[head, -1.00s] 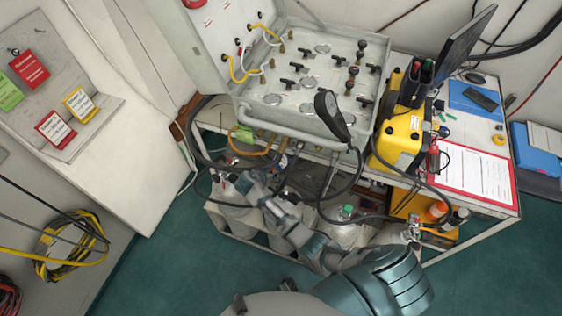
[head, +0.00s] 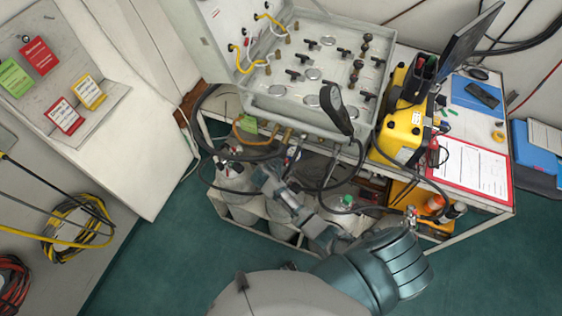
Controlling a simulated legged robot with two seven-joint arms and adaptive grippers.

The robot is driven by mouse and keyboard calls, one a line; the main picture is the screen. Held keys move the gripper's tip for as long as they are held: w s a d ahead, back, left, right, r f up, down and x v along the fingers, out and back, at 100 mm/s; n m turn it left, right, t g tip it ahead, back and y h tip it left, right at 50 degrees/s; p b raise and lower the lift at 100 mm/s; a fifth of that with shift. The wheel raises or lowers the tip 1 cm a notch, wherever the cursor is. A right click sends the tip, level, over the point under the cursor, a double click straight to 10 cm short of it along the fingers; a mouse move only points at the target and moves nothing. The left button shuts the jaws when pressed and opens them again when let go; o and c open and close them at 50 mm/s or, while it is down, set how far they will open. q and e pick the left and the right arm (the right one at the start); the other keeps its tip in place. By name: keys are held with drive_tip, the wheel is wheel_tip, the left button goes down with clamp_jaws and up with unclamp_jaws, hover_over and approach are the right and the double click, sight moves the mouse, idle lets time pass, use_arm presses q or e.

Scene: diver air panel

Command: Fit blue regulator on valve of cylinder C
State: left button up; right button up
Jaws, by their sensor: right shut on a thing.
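My right gripper (head: 264,178) reaches in from the lower right, over the cylinders under the bench. Another cylinder (head: 342,218) with a green mark is right of the gripper. I cannot read which is cylinder C, or tell whether the held thing touches a valve. My left gripper is out of view.
The air panel (head: 312,75) with knobs and gauges stands on the bench above. A yellow case (head: 405,125) stands to the right.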

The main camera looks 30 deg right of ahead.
drive_tip(key=shift+s+d+r+p, duration=0.1)
drive_tip(key=shift+s+d+p, duration=0.45)
drive_tip(key=shift+s, duration=0.4)
drive_tip(key=shift+d, duration=0.25)
drive_tip(key=shift+s, duration=0.1)
drive_tip(key=shift+a, duration=0.1)
drive_tip(key=shift+a, duration=0.15)
drive_tip(key=shift+f, duration=0.25)
drive_tip(key=shift+d+f+b, duration=0.25)
drive_tip(key=shift+f+b, duration=0.15)
drive_tip(key=shift+f, duration=0.15)
